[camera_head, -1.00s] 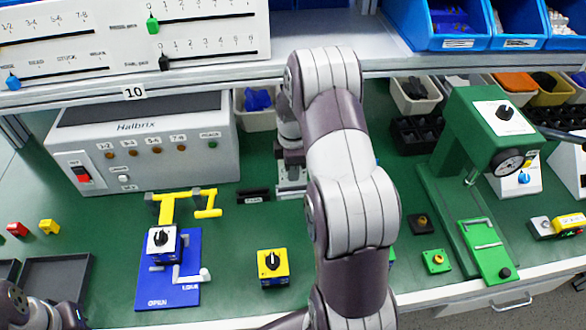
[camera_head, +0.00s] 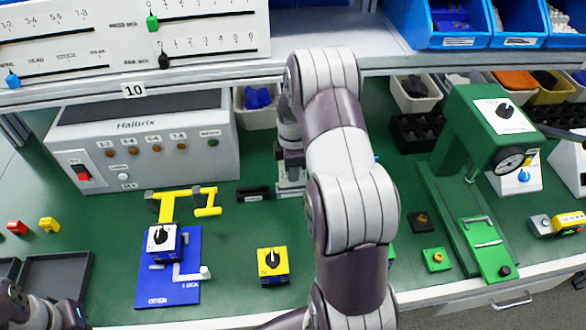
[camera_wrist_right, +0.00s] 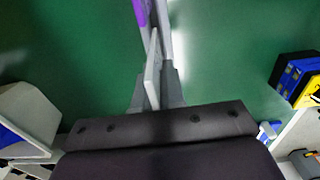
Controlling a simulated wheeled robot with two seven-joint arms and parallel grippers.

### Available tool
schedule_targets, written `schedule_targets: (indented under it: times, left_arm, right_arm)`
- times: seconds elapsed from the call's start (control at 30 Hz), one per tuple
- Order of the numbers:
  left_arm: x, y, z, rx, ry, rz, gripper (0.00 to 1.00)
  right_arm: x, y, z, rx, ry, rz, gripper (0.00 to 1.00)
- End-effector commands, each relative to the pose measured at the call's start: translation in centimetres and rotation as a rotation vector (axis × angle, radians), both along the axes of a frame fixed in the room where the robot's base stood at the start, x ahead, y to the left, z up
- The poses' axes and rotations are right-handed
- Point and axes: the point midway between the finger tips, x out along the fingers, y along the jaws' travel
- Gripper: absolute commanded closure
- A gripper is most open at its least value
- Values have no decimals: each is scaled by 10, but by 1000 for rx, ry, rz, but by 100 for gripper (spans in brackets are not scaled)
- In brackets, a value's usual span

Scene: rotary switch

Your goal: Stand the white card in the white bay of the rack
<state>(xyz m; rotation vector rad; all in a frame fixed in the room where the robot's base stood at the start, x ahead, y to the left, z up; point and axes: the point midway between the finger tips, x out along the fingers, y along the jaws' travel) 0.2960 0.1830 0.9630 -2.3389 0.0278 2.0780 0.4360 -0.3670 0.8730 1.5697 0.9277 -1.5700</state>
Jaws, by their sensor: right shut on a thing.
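My right gripper (camera_wrist_right: 154,72) is shut on a thin, pale slab, which looks like the white card (camera_wrist_right: 152,66); its edge faces the right wrist camera. Beyond it are a purple strip (camera_wrist_right: 140,12) and a pale upright strip (camera_wrist_right: 164,30), perhaps parts of the rack. I cannot tell whether the card touches them or stands in a bay. In the head view my right arm hides most of this spot; only a grey and white piece (camera_head: 290,188) shows below the dark gripper body (camera_head: 290,158). My left gripper is not clearly seen; only dark arm parts show at the bottom left.
A blue board with a lever (camera_head: 168,280) and a yellow switch box (camera_head: 272,265) stand left of my right arm. A control box (camera_head: 140,150) is at the back left, a green press (camera_head: 470,150) at the right. A shelf (camera_head: 250,75) crosses above the bench.

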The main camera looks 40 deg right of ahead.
Motion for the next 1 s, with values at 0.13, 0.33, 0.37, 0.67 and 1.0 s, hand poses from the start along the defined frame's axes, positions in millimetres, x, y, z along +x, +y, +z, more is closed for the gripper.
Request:
schedule_targets:
  times: [0.13,0.33,0.37,0.67,1.0]
  left_arm:
    - [0,0,-2,0,0,0,100]
    - [0,0,-5,0,0,0,100]
    - [0,0,-5,0,0,0,100]
    - [0,0,-9,0,0,0,100]
    - [0,0,-13,0,0,0,100]
  right_arm:
    - [0,0,-4,0,0,0,100]
    - [0,0,-9,0,0,0,100]
    - [0,0,-10,0,0,0,100]
    - [0,0,-18,0,0,0,100]
    - [0,0,-26,0,-1,0,100]
